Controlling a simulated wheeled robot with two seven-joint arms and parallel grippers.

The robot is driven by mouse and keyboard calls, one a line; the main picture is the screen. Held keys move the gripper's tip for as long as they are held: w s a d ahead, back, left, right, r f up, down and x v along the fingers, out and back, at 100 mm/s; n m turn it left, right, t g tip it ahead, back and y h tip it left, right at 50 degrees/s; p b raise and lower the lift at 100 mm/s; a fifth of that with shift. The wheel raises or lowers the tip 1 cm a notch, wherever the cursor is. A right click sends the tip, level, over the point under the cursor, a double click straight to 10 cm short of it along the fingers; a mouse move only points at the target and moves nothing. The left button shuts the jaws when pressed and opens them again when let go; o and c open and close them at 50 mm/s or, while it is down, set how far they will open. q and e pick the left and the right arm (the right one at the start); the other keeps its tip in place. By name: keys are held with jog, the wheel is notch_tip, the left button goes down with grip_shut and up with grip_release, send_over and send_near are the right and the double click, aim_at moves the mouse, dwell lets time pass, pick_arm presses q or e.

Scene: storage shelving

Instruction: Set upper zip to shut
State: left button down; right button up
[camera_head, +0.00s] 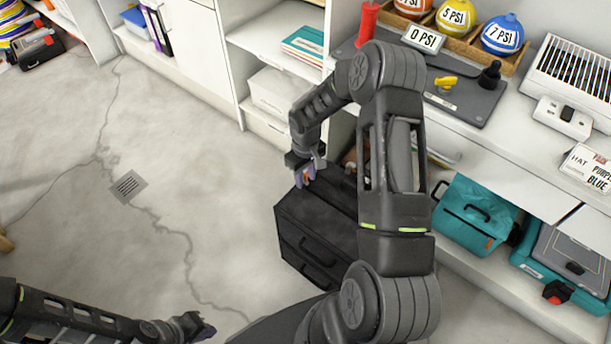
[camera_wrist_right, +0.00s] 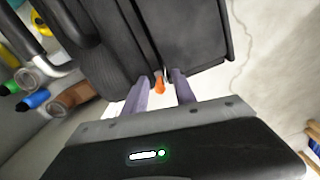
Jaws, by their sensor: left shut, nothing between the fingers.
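A black bag (camera_head: 315,225) stands on the floor against the shelving, with a handle on its front side. My right gripper (camera_head: 308,176) is at the bag's far left top edge. An orange zip pull (camera_wrist_right: 160,85) sits between its two purple fingers (camera_wrist_right: 163,82) in the right wrist view. The fingers stand apart, with a visible gap on the pull's right side. The dark bag panels (camera_wrist_right: 196,38) lie just beyond the fingertips. My left gripper (camera_head: 206,331) is shut and empty, low over the floor at the bottom.
Shelving with a worktop (camera_head: 480,128) runs along the right. My right arm hides part of the bag and shelf. The concrete floor (camera_head: 150,230) to the left is open, with a small drain (camera_head: 128,187).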

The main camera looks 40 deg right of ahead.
jog(key=shift+c, duration=0.4)
grip_shut()
dwell(0.9)
